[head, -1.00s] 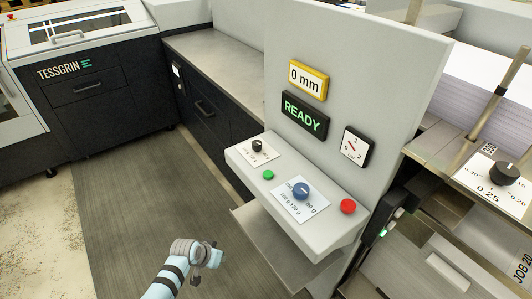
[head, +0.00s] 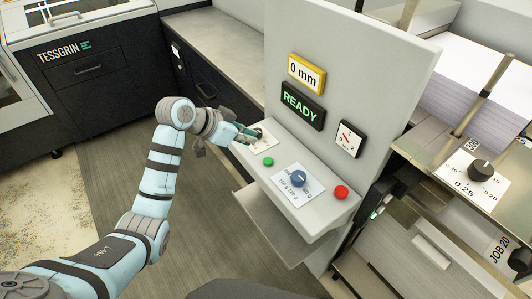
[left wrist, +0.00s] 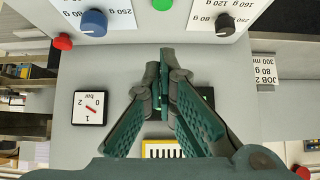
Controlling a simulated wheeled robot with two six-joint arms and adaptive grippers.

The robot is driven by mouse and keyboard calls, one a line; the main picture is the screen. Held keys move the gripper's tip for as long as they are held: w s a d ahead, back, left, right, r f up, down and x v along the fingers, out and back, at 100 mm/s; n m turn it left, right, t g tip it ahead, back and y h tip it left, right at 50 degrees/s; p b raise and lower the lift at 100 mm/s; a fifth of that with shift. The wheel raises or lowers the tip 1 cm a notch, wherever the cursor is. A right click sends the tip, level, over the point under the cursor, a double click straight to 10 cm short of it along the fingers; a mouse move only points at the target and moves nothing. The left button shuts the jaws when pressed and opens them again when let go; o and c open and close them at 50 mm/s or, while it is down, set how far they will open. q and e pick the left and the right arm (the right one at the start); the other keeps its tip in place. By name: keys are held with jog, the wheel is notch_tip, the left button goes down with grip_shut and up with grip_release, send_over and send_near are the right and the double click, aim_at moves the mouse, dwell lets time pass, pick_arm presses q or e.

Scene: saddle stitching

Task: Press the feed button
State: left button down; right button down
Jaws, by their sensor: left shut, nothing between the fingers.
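A small green button (head: 268,161) sits on the sloped grey console (head: 318,210), between a black knob and a blue knob (head: 300,178); I can read no label on it. In the left wrist view the green button (left wrist: 162,4) is at the top edge, just beyond my fingertips. My left gripper (head: 249,134) is shut and empty. In the head view it is at the console's left end, in front of the black knob, which it mostly hides. The left wrist view shows the gripper (left wrist: 164,58) apart from the button. My right gripper is not in view.
A red button (head: 341,192) is at the console's right end. Behind the console stands a grey panel with a yellow-framed "0 mm" display (head: 306,74), a green "READY" display (head: 302,106) and a gauge (head: 349,139). A grey shelf (head: 270,228) juts out below the console.

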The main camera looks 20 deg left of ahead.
pick_arm(q)
send_over(267, 162)
notch_tip(267, 162, down, 6)
jog(key=shift+d+f, duration=0.1)
jog(key=shift+f, duration=0.1)
notch_tip(267, 162, down, 3)
jog(key=shift+r, duration=0.15)
jog(key=shift+s+f, duration=0.1)
jog(key=shift+f, duration=0.45)
